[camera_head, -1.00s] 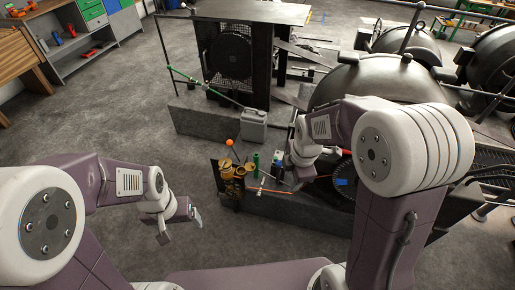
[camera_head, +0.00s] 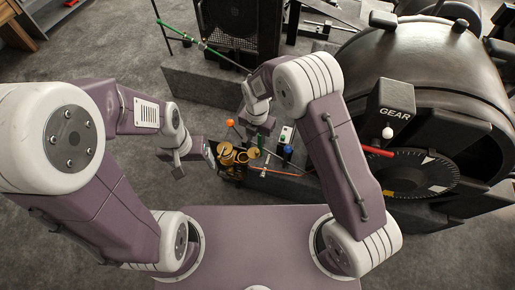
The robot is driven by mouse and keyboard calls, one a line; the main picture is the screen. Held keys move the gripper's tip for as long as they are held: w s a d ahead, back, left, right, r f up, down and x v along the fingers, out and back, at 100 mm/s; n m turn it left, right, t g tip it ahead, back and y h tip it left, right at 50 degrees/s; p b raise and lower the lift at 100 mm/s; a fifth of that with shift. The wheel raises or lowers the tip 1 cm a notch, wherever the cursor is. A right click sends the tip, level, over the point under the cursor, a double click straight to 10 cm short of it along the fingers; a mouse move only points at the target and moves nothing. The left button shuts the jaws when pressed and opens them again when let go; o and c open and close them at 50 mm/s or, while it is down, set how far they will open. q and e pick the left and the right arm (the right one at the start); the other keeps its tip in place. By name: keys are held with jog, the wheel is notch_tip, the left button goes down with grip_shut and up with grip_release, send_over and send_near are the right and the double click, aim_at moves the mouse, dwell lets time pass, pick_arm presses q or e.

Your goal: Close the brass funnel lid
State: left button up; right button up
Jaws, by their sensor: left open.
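The brass funnel piece (camera_head: 228,158) stands at the near left corner of the machine's base, just left of the picture's middle. Round brass parts show on top, small in the picture; I cannot tell which one is the lid or how far open it is. My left gripper (camera_head: 194,163) is open and empty, just left of the brass, with its right finger close beside it. I cannot tell whether they touch. My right gripper (camera_head: 259,124) hangs above and right of the brass, near the coloured knobs; its jaws are too small and dark to read.
An orange ball knob (camera_head: 230,123), a green handle (camera_head: 261,142) and a blue knob (camera_head: 288,149) stand around the brass. A red lever (camera_head: 377,151) sticks out below the GEAR box (camera_head: 397,107) at right. A large dark drum (camera_head: 430,65) fills the upper right.

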aim_at(257, 151)
jog(key=f, duration=0.8)
jog(key=shift+w+f+b, duration=0.2)
jog(key=shift+f+b, duration=0.1)
jog(key=shift+f, duration=0.1)
grip_shut()
